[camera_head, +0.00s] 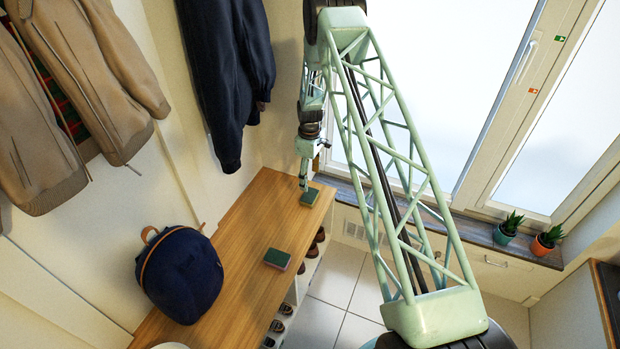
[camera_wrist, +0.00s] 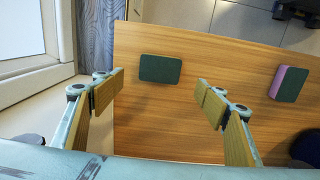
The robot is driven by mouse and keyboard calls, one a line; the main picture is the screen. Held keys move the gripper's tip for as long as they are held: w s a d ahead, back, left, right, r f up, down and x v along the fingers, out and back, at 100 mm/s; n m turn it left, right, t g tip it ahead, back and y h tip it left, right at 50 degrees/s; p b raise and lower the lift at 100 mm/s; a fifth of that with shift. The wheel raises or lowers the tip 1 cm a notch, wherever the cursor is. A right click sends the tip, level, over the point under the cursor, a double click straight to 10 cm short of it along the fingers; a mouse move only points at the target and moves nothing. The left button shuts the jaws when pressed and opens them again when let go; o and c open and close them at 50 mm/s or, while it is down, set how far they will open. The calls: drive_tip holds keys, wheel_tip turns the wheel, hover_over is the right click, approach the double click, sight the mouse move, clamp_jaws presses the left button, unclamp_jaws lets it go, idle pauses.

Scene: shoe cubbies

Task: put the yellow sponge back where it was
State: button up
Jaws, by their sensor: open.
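A sponge with a dark green top (camera_head: 310,197) lies flat near the far end of the wooden bench, below my gripper (camera_head: 304,184). In the wrist view this sponge (camera_wrist: 160,68) shows only its green face, so I cannot tell its body colour there. My gripper (camera_wrist: 160,97) is open and empty, its two fingers apart, with the sponge ahead of the gap between them. A second green-topped sponge (camera_head: 277,259) lies nearer on the bench; the wrist view shows this sponge (camera_wrist: 289,83) with a pink side. No yellow face shows clearly.
The wooden bench top (camera_head: 235,240) is bare between the sponges. A navy backpack (camera_head: 180,275) stands on its near part. Shoes (camera_head: 283,309) sit in cubbies below. Jackets (camera_head: 228,70) hang above. Two potted plants (camera_head: 508,228) stand on the windowsill at right.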

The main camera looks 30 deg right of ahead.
drive_tip(key=s+a+r+m, duration=0.1)
drive_tip(key=a+r, duration=0.2)
drive_tip(key=r, duration=1)
drive_tip(key=s+a+r+m, duration=0.1)
drive_tip(key=s+a+r, duration=0.15)
drive_tip(key=r, duration=1.15)
drive_tip(key=s+a+r+m+t, duration=0.1)
drive_tip(key=s+a+r, duration=0.25)
drive_tip(key=r, duration=0.45)
drive_tip(key=s+a+r, duration=0.3)
drive_tip(key=s+r, duration=0.2)
drive_tip(key=r, duration=0.2)
drive_tip(key=s+a+r+m+t, duration=0.1)
drive_tip(key=s+a+r, duration=0.25)
drive_tip(key=r, duration=0.45)
drive_tip(key=s+a+r+m+t, duration=0.1)
drive_tip(key=s+a+r, duration=0.2)
drive_tip(key=s+r, duration=0.6)
drive_tip(key=s+a+r+m, duration=0.1)
drive_tip(key=s+a+r, duration=0.25)
drive_tip(key=s, duration=0.95)
drive_tip(key=s+a+r+m, duration=0.1)
drive_tip(key=s+a, duration=0.2)
drive_tip(key=s, duration=1.9)
drive_tip(key=shift+m+t, duration=0.4)
